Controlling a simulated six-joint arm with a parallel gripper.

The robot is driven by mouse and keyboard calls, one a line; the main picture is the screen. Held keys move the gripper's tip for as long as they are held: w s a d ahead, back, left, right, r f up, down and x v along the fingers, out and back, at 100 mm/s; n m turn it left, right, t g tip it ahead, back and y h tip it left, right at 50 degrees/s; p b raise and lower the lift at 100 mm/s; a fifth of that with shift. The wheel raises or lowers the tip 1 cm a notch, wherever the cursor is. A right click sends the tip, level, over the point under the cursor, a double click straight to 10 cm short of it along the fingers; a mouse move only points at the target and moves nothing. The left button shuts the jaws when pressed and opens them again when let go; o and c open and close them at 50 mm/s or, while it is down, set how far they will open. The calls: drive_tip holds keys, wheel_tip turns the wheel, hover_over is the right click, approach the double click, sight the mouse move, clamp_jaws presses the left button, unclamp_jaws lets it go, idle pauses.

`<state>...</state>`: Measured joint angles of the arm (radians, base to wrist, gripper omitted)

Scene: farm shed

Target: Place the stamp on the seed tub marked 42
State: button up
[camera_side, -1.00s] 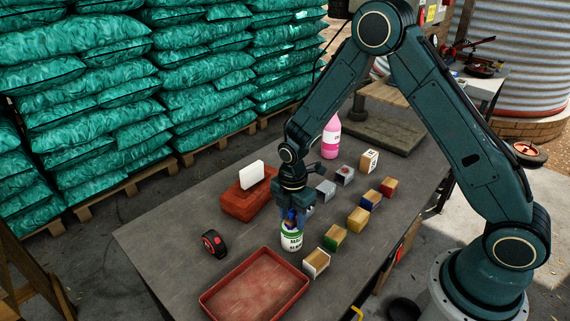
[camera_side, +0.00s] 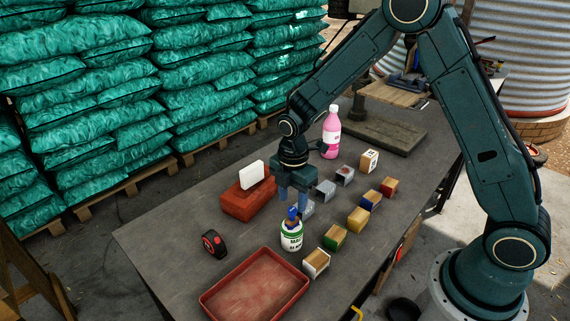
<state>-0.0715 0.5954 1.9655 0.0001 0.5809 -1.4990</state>
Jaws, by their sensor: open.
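A white tub (camera_side: 291,240) with a green-edged label stands on the table; its printing is too small to read surely. A small stamp-like piece with a blue top (camera_side: 292,213) and a brownish lower part stands upright on the tub's top, seemingly touching it. The fingers hold nothing that I can see. Whether the fingertips are fully clear of the blue top cannot be told from this view.
An empty red tray (camera_side: 207,302) lies in front. A red box with a white block (camera_side: 252,174) is behind left, a black-red tape measure (camera_side: 214,244) left. Several coloured blocks (camera_side: 334,237) stand close on the right. A pink bottle (camera_side: 331,134) stands behind.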

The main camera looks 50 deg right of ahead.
sight(293, 209)
wheel_tip(293, 209, up, 5)
drive_tip(key=shift+r, duration=0.45)
idle(0.5)
drive_tip(key=s+d+r+m+t, duration=0.25)
drive_tip(key=s+r+m, duration=0.75)
drive_tip(key=r, duration=0.5)
drive_tip(key=s+r+m+t, duration=0.3)
drive_tip(key=s+m, duration=0.5)
drive_tip(key=s, duration=0.6)
drive_tip(key=shift+s+d+r, duration=0.2)
drive_tip(key=shift+s+d, duration=0.05)
drive_tip(key=shift+s, duration=0.1)
